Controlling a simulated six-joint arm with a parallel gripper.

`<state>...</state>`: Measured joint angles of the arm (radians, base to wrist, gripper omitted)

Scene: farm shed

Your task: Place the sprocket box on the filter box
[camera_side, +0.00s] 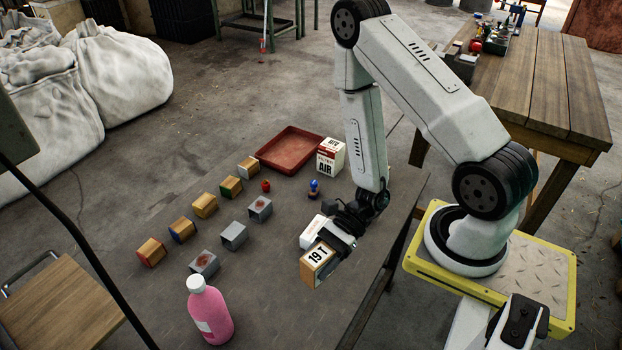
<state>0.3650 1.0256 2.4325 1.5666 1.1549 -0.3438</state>
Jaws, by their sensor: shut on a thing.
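The sprocket box (319,263) is a small tan box with a white face marked "19T". My gripper (334,245) is shut on it near the front right of the dark table, and its fingers hide part of it. I cannot tell whether the box touches the tabletop. The filter box (331,156) is white and red, marked "FILTER AIR", and stands upright farther back, beside the red tray. Its top is in view and looks bare. My gripper is in front of the filter box and apart from it.
A red tray (289,150) lies left of the filter box. A blue-topped piece (314,188) and a red piece (266,186) stand in front. Wooden blocks (204,205) and grey boxes (234,235) form rows at left. A pink bottle (208,312) stands at the front.

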